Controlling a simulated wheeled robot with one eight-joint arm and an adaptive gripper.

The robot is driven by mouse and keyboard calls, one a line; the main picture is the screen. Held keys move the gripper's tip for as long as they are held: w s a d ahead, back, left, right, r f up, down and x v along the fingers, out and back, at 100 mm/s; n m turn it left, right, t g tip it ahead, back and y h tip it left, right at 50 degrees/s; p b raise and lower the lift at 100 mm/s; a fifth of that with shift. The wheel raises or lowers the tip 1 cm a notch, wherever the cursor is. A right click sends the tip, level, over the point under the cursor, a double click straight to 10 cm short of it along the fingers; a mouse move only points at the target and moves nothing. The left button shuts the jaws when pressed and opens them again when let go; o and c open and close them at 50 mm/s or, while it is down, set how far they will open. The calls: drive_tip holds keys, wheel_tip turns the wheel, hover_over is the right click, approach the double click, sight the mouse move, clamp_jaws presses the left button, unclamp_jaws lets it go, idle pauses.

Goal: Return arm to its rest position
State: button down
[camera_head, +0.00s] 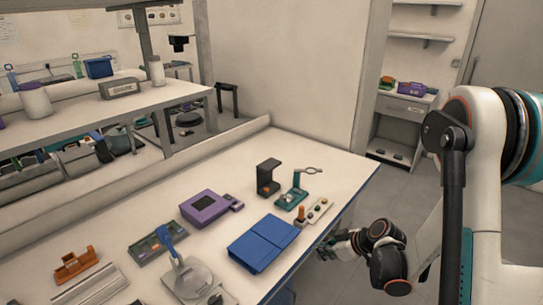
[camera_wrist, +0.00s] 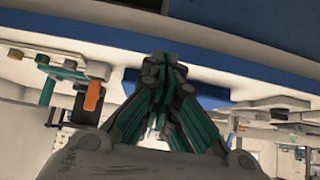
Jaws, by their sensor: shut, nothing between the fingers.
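My gripper (camera_head: 328,248) is shut and empty, beside the bench's right edge in the head view. In the wrist view my gripper (camera_wrist: 162,62) shows with its dark and teal fingers together, close to the blue edge band of the bench (camera_wrist: 215,103). My white arm (camera_head: 487,190) stands at the right of the head view, with the dark wrist joints between it and the bench. The bench top (camera_head: 330,160) shows in the head view. Whether the fingertips touch the edge cannot be told.
A blue case (camera_head: 263,243) lies near the bench edge by my gripper. A teal stand (camera_head: 292,198), a black stand (camera_head: 267,178) and a purple device (camera_head: 205,207) stand behind it. Shelves (camera_head: 405,105) are at the back right. Grey floor (camera_head: 400,195) is open right of the bench.

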drive_tip(key=s+a+r+m+h, duration=0.15)
drive_tip(key=s+r, duration=0.25)
drive_tip(key=r, duration=0.4)
drive_tip(key=s+a+r+m+h, duration=0.1)
drive_tip(key=s+r+m+h, duration=0.15)
drive_tip(key=r, duration=0.55)
drive_tip(key=s+r+m+h, duration=0.1)
drive_tip(key=s+r, duration=0.3)
drive_tip(key=s, duration=0.4)
drive_tip(key=s+r+m+t+h, duration=0.1)
drive_tip(key=s+r+m, duration=0.3)
drive_tip(key=s, duration=0.5)
drive_tip(key=shift+d+r, duration=0.25)
drive_tip(key=shift+r, duration=0.05)
